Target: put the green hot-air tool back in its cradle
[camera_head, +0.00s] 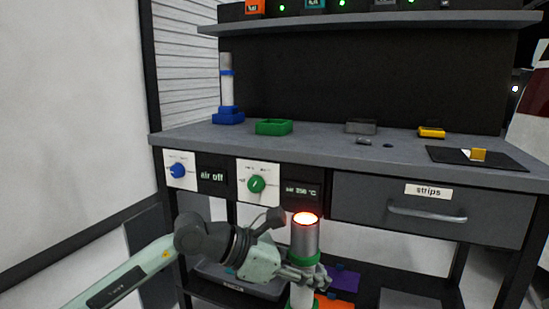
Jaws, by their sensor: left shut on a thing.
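The hot-air tool (304,242) is a grey cylinder with a green band and a white lower part. Its top end glows orange-red. My left gripper (305,277) is shut on it around the lower part and holds it upright in front of the bench, below the tabletop. The green cradle (273,127) is a low square holder on the bench top, left of the middle, and it is empty. The right gripper is not in view.
A blue-banded white tool (227,83) stands in a blue cradle (228,117) at the left. A green knob (256,184) sits beside a display (301,192) reading "air 350 °C". A grey block (361,127), a yellow block (431,132) and a dark mat (475,157) lie to the right. An upper shelf (370,23) overhangs the back.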

